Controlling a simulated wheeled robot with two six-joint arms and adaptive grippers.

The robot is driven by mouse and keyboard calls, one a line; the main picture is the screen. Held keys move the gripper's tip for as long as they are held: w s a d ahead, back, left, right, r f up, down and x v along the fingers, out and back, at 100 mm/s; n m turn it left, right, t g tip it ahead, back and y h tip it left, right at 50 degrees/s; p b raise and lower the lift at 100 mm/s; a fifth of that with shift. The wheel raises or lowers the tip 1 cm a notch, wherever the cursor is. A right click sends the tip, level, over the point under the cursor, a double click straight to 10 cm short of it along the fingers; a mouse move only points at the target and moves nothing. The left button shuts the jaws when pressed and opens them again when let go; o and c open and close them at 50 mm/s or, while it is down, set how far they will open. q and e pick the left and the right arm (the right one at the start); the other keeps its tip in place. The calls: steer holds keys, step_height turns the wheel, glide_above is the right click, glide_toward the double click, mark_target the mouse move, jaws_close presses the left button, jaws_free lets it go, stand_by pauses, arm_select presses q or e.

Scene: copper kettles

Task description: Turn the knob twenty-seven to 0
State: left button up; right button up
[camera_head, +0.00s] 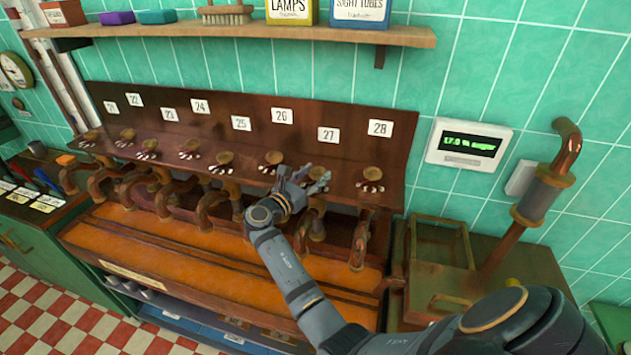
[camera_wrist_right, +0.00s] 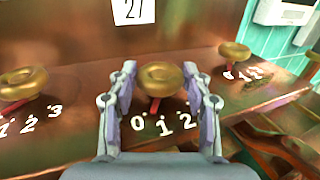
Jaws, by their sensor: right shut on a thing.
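Knob twenty-seven (camera_wrist_right: 158,78) is a round brass knob under the plate marked 27 (camera_wrist_right: 133,10), which also shows in the head view (camera_head: 328,135). My right gripper (camera_wrist_right: 160,92) has a finger on each side of the knob and is shut on it. A red pointer (camera_wrist_right: 154,106) under the knob points down toward the white digits 0 and 1; I cannot tell exactly which mark it meets. The digits 0, 1 and 2 show between the fingers. In the head view my right gripper (camera_head: 316,177) hides the knob. My left gripper is not in view.
Knob twenty-eight (camera_head: 373,173) stands just right of my gripper, and knob twenty-six (camera_head: 271,158) just left. Copper pipes (camera_head: 318,222) hang below the ledge. A display (camera_head: 468,144) on the tiled wall reads 17.0 % sugar. A wooden shelf (camera_head: 240,32) runs above.

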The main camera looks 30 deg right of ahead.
mark_target(314, 173)
steer(key=shift+w+m+g+h+b, duration=0.1)
steer(key=shift+m+g+h+b, duration=0.25)
steer(key=shift+m+g, duration=0.4)
steer(key=shift+g, duration=0.45)
steer(key=o, duration=1.2)
steer(key=shift+c, duration=0.2)
steer(key=shift+r, duration=0.1)
step_height(314, 173, up, 10)
steer(key=shift+f, duration=0.1)
